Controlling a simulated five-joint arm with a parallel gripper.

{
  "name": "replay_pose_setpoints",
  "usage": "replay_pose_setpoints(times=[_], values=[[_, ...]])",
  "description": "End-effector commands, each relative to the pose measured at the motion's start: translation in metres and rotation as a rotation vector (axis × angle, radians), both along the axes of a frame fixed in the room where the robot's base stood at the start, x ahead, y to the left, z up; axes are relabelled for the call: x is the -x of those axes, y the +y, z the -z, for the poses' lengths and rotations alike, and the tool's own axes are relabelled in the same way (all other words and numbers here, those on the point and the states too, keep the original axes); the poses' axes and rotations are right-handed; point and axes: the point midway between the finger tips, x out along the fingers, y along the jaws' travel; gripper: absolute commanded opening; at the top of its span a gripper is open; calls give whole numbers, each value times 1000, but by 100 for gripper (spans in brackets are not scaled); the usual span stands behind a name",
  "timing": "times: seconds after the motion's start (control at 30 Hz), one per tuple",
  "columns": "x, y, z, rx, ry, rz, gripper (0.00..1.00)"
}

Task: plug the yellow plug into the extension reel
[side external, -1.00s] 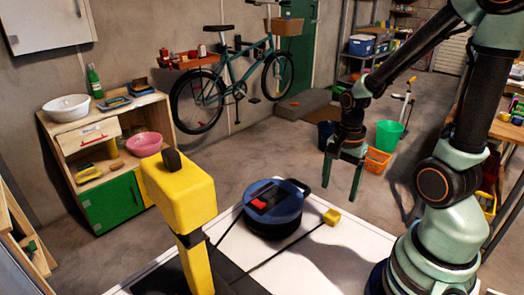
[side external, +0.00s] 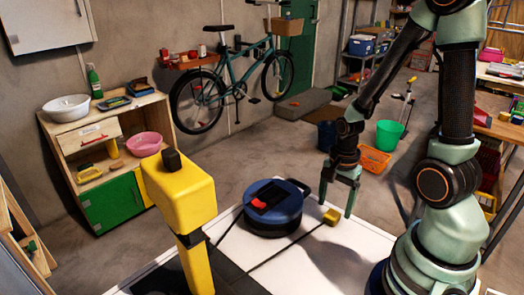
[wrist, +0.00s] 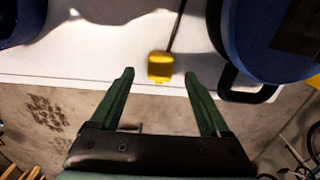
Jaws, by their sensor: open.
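The yellow plug (side external: 332,217) lies on the white worktop, with its dark cord running off to the lower left. In the wrist view the plug (wrist: 160,67) lies just beyond the fingertips, between their lines. The blue and black extension reel (side external: 272,212) stands on the worktop left of the plug, with a red part on its top. It also shows at the upper right of the wrist view (wrist: 262,48). My gripper (side external: 336,208) is open and empty, its fingers pointing down close to the plug; I cannot tell its exact height. The reel's sockets are not clear.
A large yellow and black object (side external: 182,195) stands at the front left. The white worktop (side external: 345,262) is bare in front of the plug. The reel's black handle (wrist: 240,88) sticks out near the right finger. An orange basket (side external: 374,160) stands on the floor behind.

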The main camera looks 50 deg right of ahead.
Motion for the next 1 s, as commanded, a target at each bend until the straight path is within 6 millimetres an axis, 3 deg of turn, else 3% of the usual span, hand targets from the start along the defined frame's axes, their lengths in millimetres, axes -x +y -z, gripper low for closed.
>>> replay_pose_setpoints(times=[0.3,0.7,0.77,0.9,0.93,1.0], values=[[0,0,26,0,1,0,80],[0,0,27,0,-1,0,80],[0,0,27,0,-1,0,61],[0,0,27,0,-1,0,7],[0,0,27,0,-1,0,0],[0,0,27,0,-1,0,0]])
